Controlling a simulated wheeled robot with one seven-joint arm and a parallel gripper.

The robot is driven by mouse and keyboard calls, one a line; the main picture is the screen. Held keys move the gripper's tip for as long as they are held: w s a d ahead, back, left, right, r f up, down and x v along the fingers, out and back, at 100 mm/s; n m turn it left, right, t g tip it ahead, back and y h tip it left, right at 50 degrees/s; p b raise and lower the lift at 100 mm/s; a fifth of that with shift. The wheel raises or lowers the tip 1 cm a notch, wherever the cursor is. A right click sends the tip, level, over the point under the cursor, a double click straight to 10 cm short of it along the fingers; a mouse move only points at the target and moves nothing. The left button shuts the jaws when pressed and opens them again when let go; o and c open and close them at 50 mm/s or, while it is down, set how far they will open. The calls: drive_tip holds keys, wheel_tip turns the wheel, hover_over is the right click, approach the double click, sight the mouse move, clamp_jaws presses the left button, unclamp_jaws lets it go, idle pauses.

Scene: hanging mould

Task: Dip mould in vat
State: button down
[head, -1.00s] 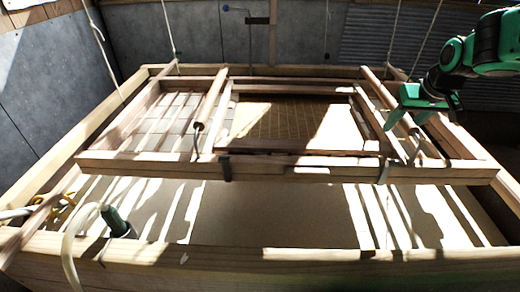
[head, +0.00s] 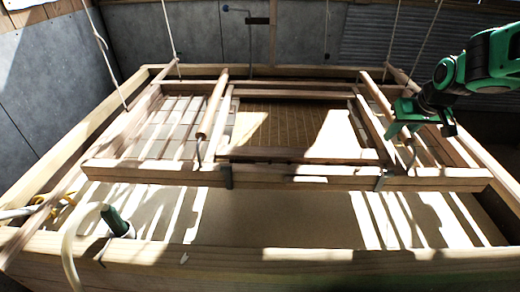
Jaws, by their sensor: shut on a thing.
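The mould (head: 290,172) is a wide wooden frame with a brownish mesh panel in its middle. It hangs level on pale ropes within the vat's outline. The vat (head: 330,262) is a large wooden box holding a pale, flat liquid surface, with bright stripes of sunlight across it. My green gripper (head: 420,122) is at the mould's right side, shut on its round side rail. The rail between the fingers is partly hidden. I cannot tell whether the mould's underside touches the liquid.
A green-topped fitting with a pale hose (head: 115,222) stands inside the vat's front left corner. Ropes (head: 105,50) hang at both sides. Grey wall panels (head: 40,70) stand behind and to the left. A yellow-and-white cord lies at the left rim.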

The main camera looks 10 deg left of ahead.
wheel_tip(320, 180, down, 19)
drive_tip(key=t, duration=0.1)
idle(1.0)
drive_tip(key=shift+r, duration=0.15)
